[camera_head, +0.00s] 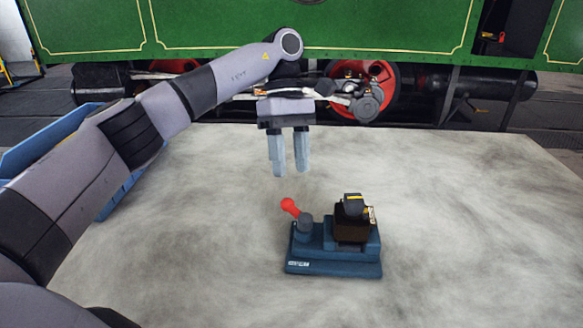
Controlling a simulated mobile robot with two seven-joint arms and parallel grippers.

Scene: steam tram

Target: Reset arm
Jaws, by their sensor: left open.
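My left arm (122,135) reaches in from the left side of the head view. Its left gripper (289,172) hangs pointing down over the table, with its two grey fingers apart and nothing between them. Below it and slightly to the right, a blue device (330,262) stands on the table. It has a lever with a red knob (290,206) at its left and a dark block with a black top (352,222) at its right. The gripper is above and apart from the red knob. My right gripper is not in view.
The pale, mottled table (460,220) is clear around the device. A blue crate (50,140) stands at the left, partly behind my arm. Behind the table is a green steam tram (380,25) with a red wheel (365,75).

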